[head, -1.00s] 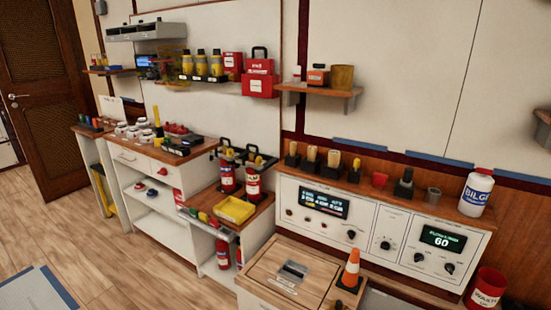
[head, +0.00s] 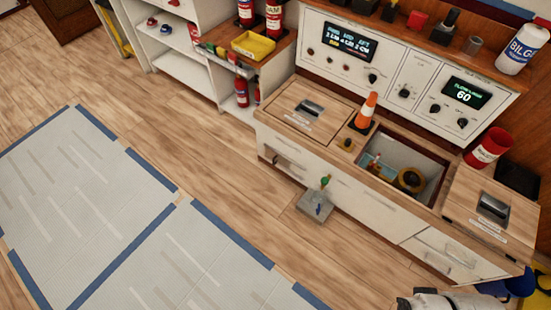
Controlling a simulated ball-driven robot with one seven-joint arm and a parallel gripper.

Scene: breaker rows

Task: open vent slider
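I cannot pick out a vent slider for certain in the head view. The white control panel (head: 395,72) at the back right carries several dark knobs, two lit displays and a narrow middle section with a knob. No slider can be made out on it at this size. My gripper's fingers are not in view. Only a pale grey and black rounded part shows at the bottom right edge, and I cannot tell if it is mine.
An open bin (head: 404,170) in the white bench holds a yellow-black ring. A small grey-based object (head: 316,206) stands on the floor before the bench. Blue-edged grey mats (head: 95,190) cover the left floor.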

